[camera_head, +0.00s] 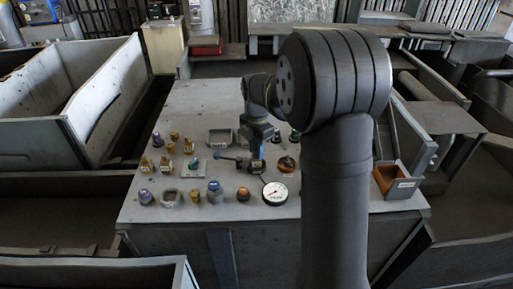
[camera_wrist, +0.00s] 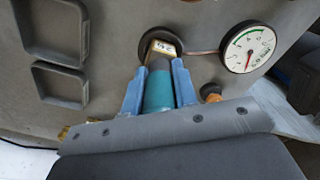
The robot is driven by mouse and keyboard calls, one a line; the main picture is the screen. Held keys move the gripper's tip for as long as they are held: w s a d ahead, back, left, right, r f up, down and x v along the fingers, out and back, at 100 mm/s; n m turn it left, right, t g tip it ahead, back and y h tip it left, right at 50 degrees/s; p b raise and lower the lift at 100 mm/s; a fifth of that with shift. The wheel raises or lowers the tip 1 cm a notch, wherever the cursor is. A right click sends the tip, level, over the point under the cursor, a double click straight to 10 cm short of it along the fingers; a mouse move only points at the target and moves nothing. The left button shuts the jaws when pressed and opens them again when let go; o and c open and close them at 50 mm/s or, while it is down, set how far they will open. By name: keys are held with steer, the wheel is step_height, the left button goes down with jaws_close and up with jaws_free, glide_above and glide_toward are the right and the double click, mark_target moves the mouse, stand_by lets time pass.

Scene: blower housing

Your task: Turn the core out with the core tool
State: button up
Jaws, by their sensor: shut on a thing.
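My gripper (camera_wrist: 155,80) shows in the wrist view with its blue fingers shut on a teal, round-handled tool (camera_wrist: 158,92), which looks like the core tool. The tool's far end meets a brass-coloured square piece (camera_wrist: 163,47) with a small label, sitting in a dark round ring (camera_wrist: 147,52) on the grey panel. I cannot tell whether the tool is seated in the brass piece or only against it. In the head view my gripper (camera_head: 257,150) points down at the middle of the grey bench; the held tool is mostly hidden there.
A white dial gauge (camera_head: 275,193) stands close by; it also shows in the wrist view (camera_wrist: 248,47). Several brass, purple and blue fittings (camera_head: 214,190) sit to the left. A grey square tray (camera_head: 220,138) lies behind, an orange-lined bin (camera_head: 397,182) at the right edge.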

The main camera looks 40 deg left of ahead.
steer(key=n, duration=0.4)
stand_by(0.5)
steer(key=shift+n, duration=2)
steer(key=shift+n, duration=1)
